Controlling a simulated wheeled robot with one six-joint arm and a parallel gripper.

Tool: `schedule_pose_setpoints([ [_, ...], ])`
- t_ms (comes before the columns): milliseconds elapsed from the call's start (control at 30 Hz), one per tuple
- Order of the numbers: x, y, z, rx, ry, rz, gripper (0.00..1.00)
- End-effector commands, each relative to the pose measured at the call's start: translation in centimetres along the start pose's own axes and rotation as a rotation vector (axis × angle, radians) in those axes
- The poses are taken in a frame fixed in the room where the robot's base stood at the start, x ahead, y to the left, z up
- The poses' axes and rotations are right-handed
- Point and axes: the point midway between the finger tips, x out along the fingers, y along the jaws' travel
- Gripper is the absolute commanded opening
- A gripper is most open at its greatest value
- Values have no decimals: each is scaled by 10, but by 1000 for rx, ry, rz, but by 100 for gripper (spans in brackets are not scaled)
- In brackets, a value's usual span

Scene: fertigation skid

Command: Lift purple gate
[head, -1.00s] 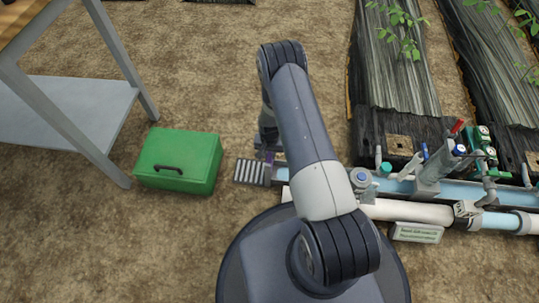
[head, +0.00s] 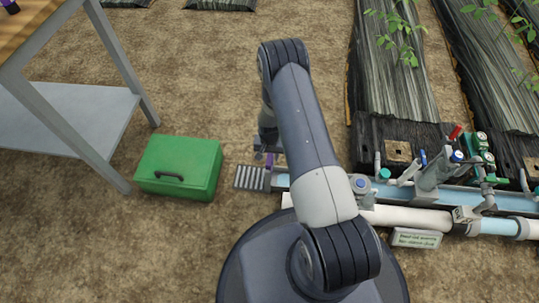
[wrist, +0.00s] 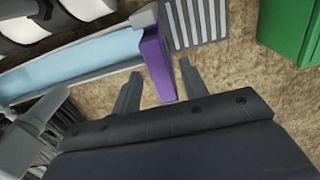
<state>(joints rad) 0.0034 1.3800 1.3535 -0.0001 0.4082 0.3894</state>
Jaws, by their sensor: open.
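In the head view only a small purple strip of the gate (head: 271,160) shows beside my arm. My gripper (wrist: 160,88) is open, one finger on each side of the gate's near end in the wrist view. Nothing seems clamped, and I cannot tell whether a finger touches the gate. In the head view the arm hides much of the gripper (head: 266,153).
A grey slatted grate (head: 252,177) lies at the channel's end, with a green box (head: 178,168) left of it. A white pipe (head: 405,217) runs along the channel. Valves (head: 478,155) and planted beds (head: 395,70) stand to the right. A metal-legged table (head: 70,120) is at left.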

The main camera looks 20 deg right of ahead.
Motion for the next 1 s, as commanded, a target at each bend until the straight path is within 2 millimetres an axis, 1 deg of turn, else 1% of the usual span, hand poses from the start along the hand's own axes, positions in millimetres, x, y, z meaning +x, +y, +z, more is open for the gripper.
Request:
schedule_pose_setpoints([
  [167,-23,0,0,0,1,-1,42],
  [400,-73,0,-1,0,3,-1,42],
  [500,-89,0,-1,0,3,-1,42],
  [600,-100,0,-1,0,2,-1,42],
  [733,-107,0,0,0,0,0,42],
  [1000,-107,0,0,0,0,0,42],
])
